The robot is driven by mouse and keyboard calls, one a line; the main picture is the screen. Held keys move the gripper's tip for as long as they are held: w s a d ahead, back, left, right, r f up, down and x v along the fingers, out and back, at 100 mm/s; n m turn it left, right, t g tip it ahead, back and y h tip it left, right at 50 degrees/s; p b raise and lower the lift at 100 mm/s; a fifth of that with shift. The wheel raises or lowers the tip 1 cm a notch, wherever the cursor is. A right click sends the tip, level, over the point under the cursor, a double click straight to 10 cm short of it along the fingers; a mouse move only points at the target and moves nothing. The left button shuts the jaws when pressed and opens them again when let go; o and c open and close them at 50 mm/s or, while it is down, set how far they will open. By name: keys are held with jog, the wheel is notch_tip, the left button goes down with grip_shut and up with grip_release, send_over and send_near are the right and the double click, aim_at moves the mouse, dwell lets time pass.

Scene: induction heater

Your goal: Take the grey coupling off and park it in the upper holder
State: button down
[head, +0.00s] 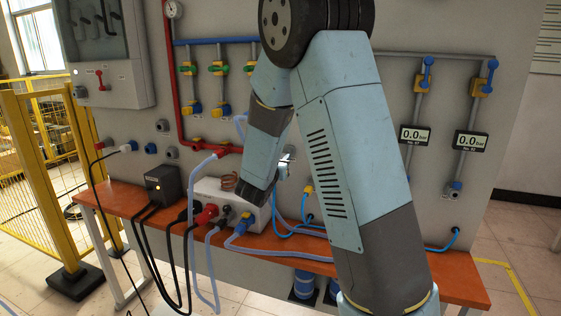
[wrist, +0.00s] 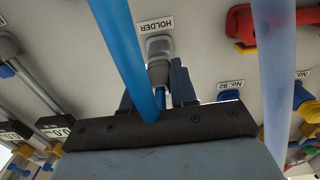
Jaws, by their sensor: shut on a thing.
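In the wrist view my gripper (wrist: 160,82) is shut on the grey coupling (wrist: 158,70). A blue hose (wrist: 118,45) passes close in front of the camera and hides part of the grip. The coupling lies in line with a light grey holder (wrist: 159,46) under a label reading HOLDER. Its front end meets or nearly meets the holder; I cannot tell whether it is seated. The picture is upside down, and I cannot tell whether this is the upper holder.
In the wrist view, a blue fitting (wrist: 230,97) labelled No. 92, a translucent hose (wrist: 277,80) and a red fitting (wrist: 240,25) are at the right. In the head view, the orange bench (head: 125,200) carries a white box (head: 210,187), a dark box (head: 163,184) and several hoses.

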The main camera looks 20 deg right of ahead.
jog(key=shift+w+d, duration=0.25)
jog(key=shift+w, duration=0.1)
jog(key=c, duration=0.8)
grip_release()
jog(key=v, duration=1.4)
jog(key=s+a+r+n+g+y, duration=0.2)
jog(key=s+r+n+y, duration=0.3)
jog(key=r+y, duration=0.5)
jog(key=s+d+n+g, duration=0.1)
jog(key=s+d+g, duration=0.2)
jog(key=s, duration=0.8)
jog(key=s+d+f+n+g, duration=0.1)
jog(key=s+d+g, duration=0.3)
jog(key=s, duration=0.8)
jog(key=shift+d+f+y, duration=0.2)
jog(key=shift+d+y, duration=0.1)
jog(key=shift+d, duration=0.4)
